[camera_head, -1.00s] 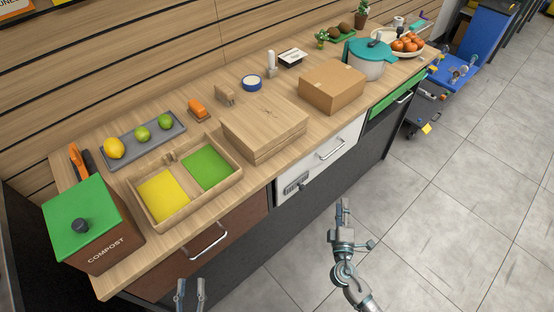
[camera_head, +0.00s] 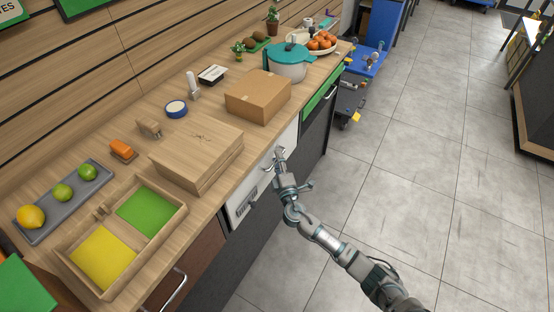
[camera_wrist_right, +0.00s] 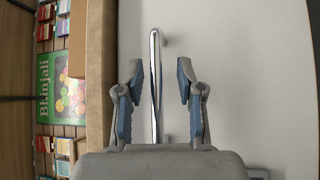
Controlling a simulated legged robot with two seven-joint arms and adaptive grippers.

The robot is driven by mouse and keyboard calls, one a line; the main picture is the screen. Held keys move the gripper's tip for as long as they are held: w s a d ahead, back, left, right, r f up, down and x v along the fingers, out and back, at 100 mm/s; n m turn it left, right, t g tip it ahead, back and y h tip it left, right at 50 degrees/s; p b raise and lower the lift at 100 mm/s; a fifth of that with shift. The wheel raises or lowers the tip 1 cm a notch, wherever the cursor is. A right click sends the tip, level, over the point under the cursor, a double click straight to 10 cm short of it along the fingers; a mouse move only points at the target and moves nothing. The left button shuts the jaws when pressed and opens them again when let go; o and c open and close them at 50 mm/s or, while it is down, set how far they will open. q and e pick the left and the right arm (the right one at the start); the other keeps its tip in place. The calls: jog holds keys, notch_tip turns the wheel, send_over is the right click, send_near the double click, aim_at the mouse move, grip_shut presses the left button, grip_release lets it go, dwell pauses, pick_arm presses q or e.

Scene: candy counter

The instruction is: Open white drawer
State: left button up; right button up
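The white drawer (camera_head: 240,199) is in the counter front, between a brown drawer and a green one. It looks closed. Its metal handle also shows in the right wrist view (camera_wrist_right: 155,80). My right gripper (camera_head: 279,154) is at the drawer front by the handle. In the right wrist view the gripper (camera_wrist_right: 155,95) is open, with its blue-padded fingers on either side of the handle bar and a gap on each side. The white drawer front (camera_wrist_right: 255,80) fills the right of that view. My left gripper is out of view.
The brown drawer's handle (camera_head: 173,291) sticks out at lower left. The green drawer (camera_head: 322,95) is further along the counter. A wooden box (camera_head: 197,152) and a cardboard box (camera_head: 258,95) stand on the counter above. The tiled floor (camera_head: 430,150) to the right is clear.

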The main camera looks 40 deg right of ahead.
jog(key=shift+w+a+r, duration=0.2)
jog(key=shift+w, duration=0.05)
jog(key=shift+d+f, duration=0.1)
jog(key=shift+d, duration=0.1)
grip_shut()
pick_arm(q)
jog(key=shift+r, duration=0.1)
pick_arm(e)
jog(key=shift+d, duration=0.1)
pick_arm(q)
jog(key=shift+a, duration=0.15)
pick_arm(e)
jog(key=shift+f, duration=0.1)
